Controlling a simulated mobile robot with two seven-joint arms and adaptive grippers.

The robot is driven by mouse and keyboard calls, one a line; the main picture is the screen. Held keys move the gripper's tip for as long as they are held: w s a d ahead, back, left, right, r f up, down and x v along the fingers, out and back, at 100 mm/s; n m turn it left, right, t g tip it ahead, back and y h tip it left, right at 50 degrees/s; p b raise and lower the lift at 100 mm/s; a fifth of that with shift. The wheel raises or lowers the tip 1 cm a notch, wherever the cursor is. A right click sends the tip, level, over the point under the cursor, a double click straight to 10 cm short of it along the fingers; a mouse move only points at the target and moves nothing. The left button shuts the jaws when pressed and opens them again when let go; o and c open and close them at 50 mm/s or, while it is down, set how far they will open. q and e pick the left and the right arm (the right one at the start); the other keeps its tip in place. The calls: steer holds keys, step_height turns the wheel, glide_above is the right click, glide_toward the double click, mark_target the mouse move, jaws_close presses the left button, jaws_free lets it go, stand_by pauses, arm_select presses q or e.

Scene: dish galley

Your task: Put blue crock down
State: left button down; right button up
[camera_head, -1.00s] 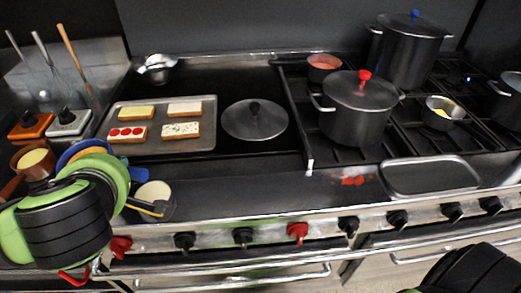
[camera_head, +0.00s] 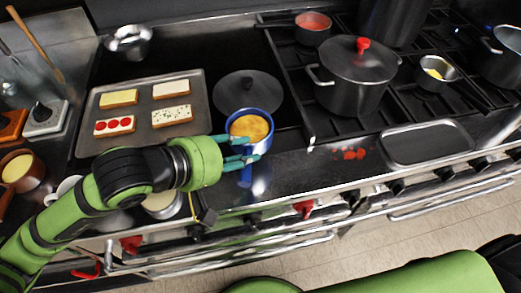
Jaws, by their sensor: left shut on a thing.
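The blue crock (camera_head: 265,118) is a small round blue pot with a yellow-orange filling. It is at the middle of the view, over the front edge of the dark griddle and in front of the dark round lid. My left gripper (camera_head: 240,150), with teal fingers, is shut on the near side of the crock. The crock looks upright. I cannot tell whether its base touches the surface below. My right gripper is not in view; only part of my green right arm shows at the bottom right.
A tray (camera_head: 88,137) with several topped bread slices lies left on the griddle. The dark lid (camera_head: 240,88) lies behind the crock. A large pot with a red knob (camera_head: 358,80) stands on the burners at right. An empty tray (camera_head: 432,143) lies front right.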

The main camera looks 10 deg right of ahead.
arm_select(q)
steer(key=s+d+r+m+g+h+p, duration=0.1)
steer(key=s+d+r+m+g+p, duration=0.1)
steer(key=s+d+m+g+p, duration=0.25)
steer(key=shift+m+g, duration=0.45)
steer(key=shift+m, duration=0.4)
steer(key=shift+w+a+f+b, duration=0.15)
steer(key=shift+f+b, duration=0.35)
steer(key=shift+f, duration=0.6)
steer(key=shift+w+a+f+b, duration=0.1)
steer(key=shift+a+f+b, duration=0.35)
steer(key=shift+f, duration=0.6)
steer(key=shift+w+a+f+b, duration=0.1)
steer(key=shift+f+b, duration=0.5)
steer(key=shift+f, duration=0.5)
steer(key=shift+f+b, duration=0.55)
steer(key=shift+b, duration=0.25)
steer(key=c, duration=0.8)
jaws_free()
steer(key=shift+c, duration=0.2)
steer(key=shift+f, duration=0.1)
